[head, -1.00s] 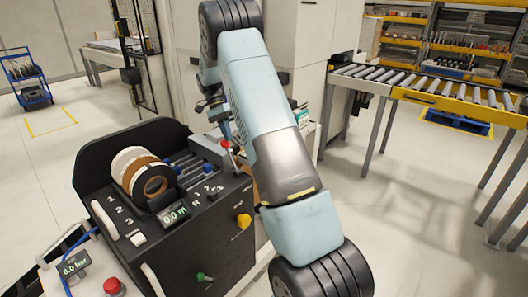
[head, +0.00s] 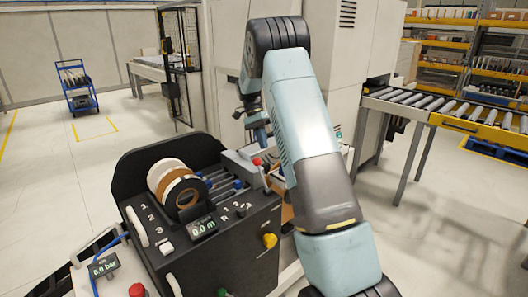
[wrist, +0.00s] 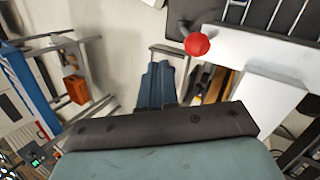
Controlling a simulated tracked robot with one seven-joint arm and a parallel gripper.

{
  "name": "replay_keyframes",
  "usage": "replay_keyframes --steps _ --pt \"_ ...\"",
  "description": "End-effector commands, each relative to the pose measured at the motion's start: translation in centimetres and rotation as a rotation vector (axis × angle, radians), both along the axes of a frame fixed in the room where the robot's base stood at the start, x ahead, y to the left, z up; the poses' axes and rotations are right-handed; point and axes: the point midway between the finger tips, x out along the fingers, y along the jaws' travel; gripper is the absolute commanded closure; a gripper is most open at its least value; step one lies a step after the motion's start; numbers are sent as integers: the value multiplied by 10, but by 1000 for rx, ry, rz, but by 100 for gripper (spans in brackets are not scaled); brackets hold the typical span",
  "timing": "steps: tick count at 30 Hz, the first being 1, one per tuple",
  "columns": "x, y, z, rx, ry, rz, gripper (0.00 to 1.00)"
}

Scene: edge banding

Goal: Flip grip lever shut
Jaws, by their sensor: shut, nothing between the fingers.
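The grip lever has a red ball knob (head: 257,161) on a thin stem, standing at the right end of the black banding unit (head: 235,245). In the wrist view the red knob (wrist: 197,44) is at upper right, with its dark mount beside it. My gripper (head: 262,138) is just above the knob in the head view and looks apart from it. In the wrist view my gripper's blue fingers (wrist: 158,82) are together and empty, to the left of and below the knob. The lever's pivot is too small to judge its angle exactly.
White and brown tape rolls (head: 172,180) and blue-ended rollers (head: 222,188) sit on the unit. A grey cabinet (head: 345,40) stands behind, and a roller conveyor (head: 445,113) is at right. An orange block (wrist: 76,89) shows left in the wrist view. Floor at left is open.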

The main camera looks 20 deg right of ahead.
Motion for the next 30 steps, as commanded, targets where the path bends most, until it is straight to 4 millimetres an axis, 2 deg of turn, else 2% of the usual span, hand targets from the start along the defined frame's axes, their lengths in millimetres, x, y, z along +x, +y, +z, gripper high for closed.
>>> replay_keyframes --steps 6,13,19,30 --pt "22 2 32 -3 -2 -4 100" --pt "39 4 57 -2 1 -7 100" --pt "43 4 65 -2 3 -8 100" --pt "44 4 66 -3 3 -8 100"
